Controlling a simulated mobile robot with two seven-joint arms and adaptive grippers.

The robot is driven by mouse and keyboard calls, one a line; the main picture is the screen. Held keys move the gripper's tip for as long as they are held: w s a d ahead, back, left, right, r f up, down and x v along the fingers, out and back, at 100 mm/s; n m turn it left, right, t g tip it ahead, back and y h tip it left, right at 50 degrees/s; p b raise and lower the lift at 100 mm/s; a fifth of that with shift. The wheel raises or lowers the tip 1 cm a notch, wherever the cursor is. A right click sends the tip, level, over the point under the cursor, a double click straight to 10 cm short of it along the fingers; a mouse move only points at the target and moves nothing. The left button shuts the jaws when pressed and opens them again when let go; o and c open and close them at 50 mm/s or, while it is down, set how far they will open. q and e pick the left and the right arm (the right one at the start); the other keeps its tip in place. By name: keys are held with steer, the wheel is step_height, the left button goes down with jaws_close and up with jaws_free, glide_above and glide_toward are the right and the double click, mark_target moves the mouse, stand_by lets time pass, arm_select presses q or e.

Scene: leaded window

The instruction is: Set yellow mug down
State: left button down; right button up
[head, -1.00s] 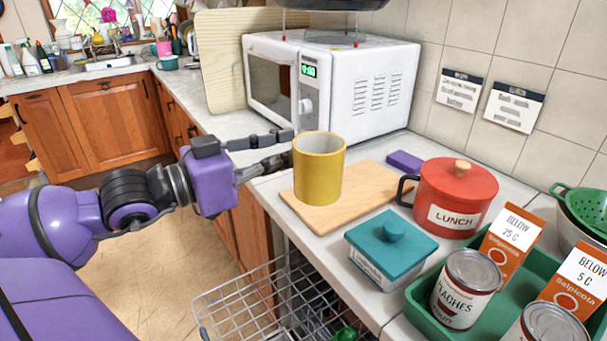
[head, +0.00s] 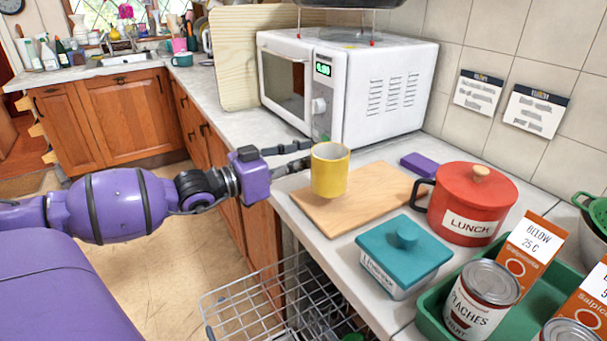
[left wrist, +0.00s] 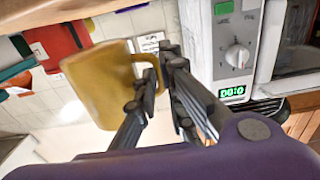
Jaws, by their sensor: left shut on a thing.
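The yellow mug (head: 330,172) is upright over the far left part of the wooden board (head: 375,195) in the head view. I cannot tell whether its base touches the board. My left gripper (head: 306,156) comes in from the left and is shut on the mug, on its handle side. In the left wrist view the mug (left wrist: 92,82) shows close up, with its handle between the fingers of my left gripper (left wrist: 160,80). My right gripper is not in view.
The white microwave (head: 370,95) stands close behind the mug. A red lidded pot (head: 470,205), a teal lidded box (head: 403,255) and a purple block (head: 418,165) surround the board. A green tray (head: 432,310) holds cans and cartons. A wire rack (head: 255,305) sticks out below the counter.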

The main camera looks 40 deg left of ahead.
arm_select(q)
steer(key=f, duration=0.3)
steer(key=shift+w+a, duration=0.15)
steer(key=shift+w, duration=0.2)
steer(key=shift+f, duration=0.3)
steer(key=shift+f+b, duration=0.1)
steer(key=shift+b, duration=0.2)
steer(key=c, duration=2.3)
jaws_free()
steer(key=shift+f, duration=0.2)
steer(key=o, duration=0.5)
steer(key=shift+r, duration=0.1)
steer(key=shift+c, duration=0.2)
steer(key=shift+r, duration=0.2)
steer(key=p+v, duration=0.1)
steer(key=v, duration=1.1)
